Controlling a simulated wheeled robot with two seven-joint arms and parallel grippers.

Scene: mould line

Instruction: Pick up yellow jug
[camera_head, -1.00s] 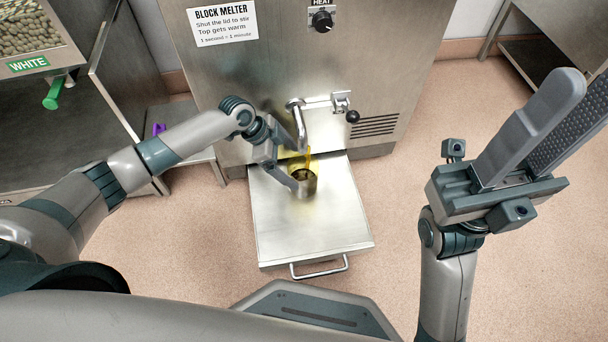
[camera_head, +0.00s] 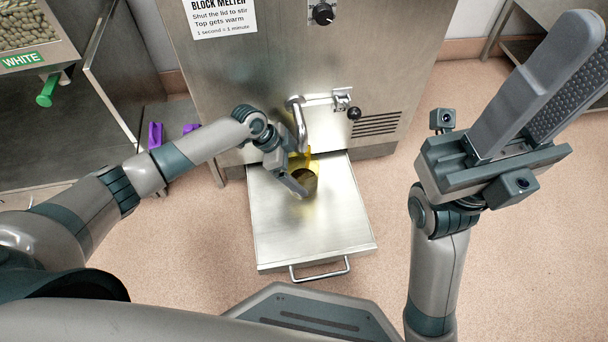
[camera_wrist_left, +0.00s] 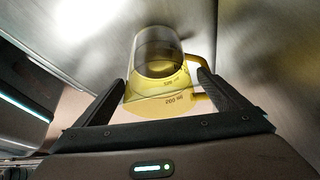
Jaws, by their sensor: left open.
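The yellow jug (camera_head: 304,181) stands on the pulled-out steel shelf (camera_head: 315,235), below the melter's spout. It is see-through, with dark yellow at its bottom half. It also shows in the left wrist view (camera_wrist_left: 158,62), with volume marks on its side and its handle at the right. My left gripper (camera_head: 300,170) is open at the jug. In the left wrist view its fingers (camera_wrist_left: 161,80) lie on either side of the jug, the right one close by the handle; contact cannot be told. My right gripper (camera_head: 586,45) is open and empty, raised at the right.
The block melter (camera_head: 230,80) stands behind the shelf, with a curved spout (camera_head: 299,120) and a black-knobbed lever (camera_head: 354,113) close above the jug. Purple things (camera_head: 155,136) sit at the left, behind my left arm. A dispenser with a green handle (camera_head: 48,90) stands further left.

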